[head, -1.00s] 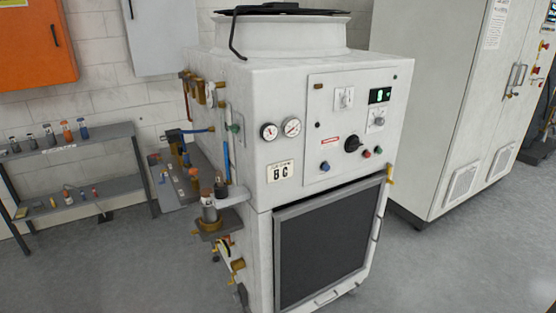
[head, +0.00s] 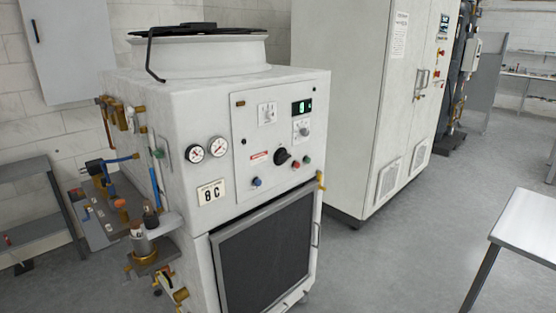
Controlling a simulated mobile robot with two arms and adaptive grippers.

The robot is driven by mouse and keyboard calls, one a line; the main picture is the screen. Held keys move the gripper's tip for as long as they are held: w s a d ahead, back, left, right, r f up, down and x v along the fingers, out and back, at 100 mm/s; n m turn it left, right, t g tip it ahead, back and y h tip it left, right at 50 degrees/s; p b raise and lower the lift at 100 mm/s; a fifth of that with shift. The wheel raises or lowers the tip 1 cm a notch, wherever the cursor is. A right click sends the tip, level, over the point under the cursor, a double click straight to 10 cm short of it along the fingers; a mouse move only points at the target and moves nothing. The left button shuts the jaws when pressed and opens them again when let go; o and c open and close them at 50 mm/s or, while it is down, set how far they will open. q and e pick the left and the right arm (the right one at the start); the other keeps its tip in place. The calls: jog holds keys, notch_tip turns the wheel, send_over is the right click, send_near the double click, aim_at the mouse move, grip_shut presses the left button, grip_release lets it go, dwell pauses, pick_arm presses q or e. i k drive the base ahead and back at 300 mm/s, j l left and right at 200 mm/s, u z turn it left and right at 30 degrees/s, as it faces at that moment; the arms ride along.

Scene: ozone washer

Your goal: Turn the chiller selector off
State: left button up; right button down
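The chiller (head: 225,120) is a white box-shaped unit in the left half of the head view, with its front turned to the right. Its control panel (head: 272,176) carries a large black rotary knob (head: 282,157), a smaller selector on a light plate (head: 302,128) under a lit green display (head: 302,106), and a white switch plate (head: 267,114). Blue, red and green buttons sit near the black knob. The labels are too small to read, so I cannot tell which control is the chiller selector or its setting. Neither of my grippers shows.
Pipes and brass valves (head: 145,258) stick out from the chiller's left side. A tall white cabinet (head: 345,100) stands behind it to the right. A light table (head: 530,222) is at the right edge. The grey floor between chiller and table is clear.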

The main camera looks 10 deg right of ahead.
aim_at(283, 156)
jog(key=i+l+u, duration=0.15)
jog(key=l, duration=0.25)
jog(key=i+l+u, duration=0.1)
jog(key=l, duration=0.3)
jog(key=i+l+u, duration=0.15)
jog(key=l, duration=0.25)
jog(key=i+l+u, duration=0.1)
jog(key=l, duration=0.35)
jog(key=i, duration=0.1)
